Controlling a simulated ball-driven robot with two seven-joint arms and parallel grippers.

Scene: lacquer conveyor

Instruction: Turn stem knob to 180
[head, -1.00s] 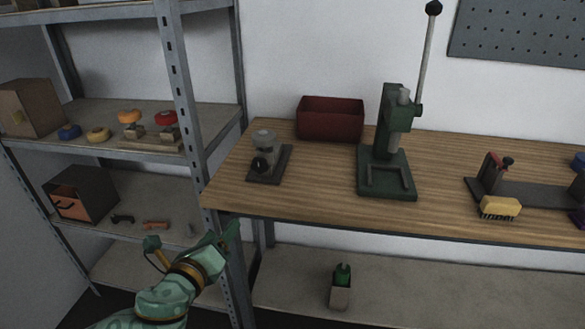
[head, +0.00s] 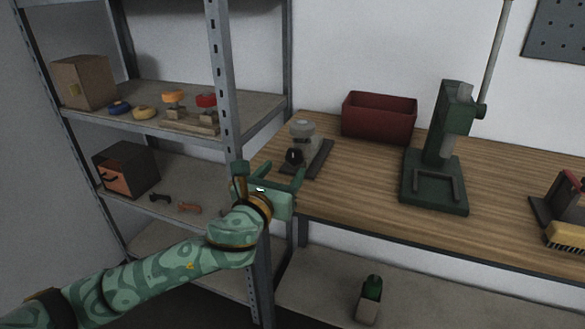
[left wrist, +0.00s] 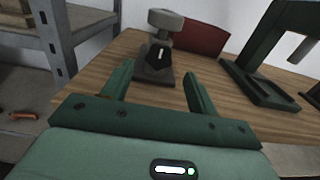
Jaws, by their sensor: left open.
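A small grey device (head: 304,132) with a round top stands on a dark base plate at the left end of the wooden bench. A black knob (head: 294,157) sits on its front. In the left wrist view the black knob (left wrist: 154,58) shows a white mark that stands nearly upright. My left gripper (head: 270,170) is open and empty at the bench's left corner, in front of the device and apart from it. In the left wrist view the device lies ahead between the two fingers (left wrist: 160,75). My right gripper is not in view.
A green press (head: 440,160) stands right of the device, with a red bin (head: 379,117) behind. A metal shelf post (head: 222,90) rises close to my left gripper. The shelves hold several coloured knobs and a dark box (head: 127,168). Bare bench (head: 350,190) lies before the device.

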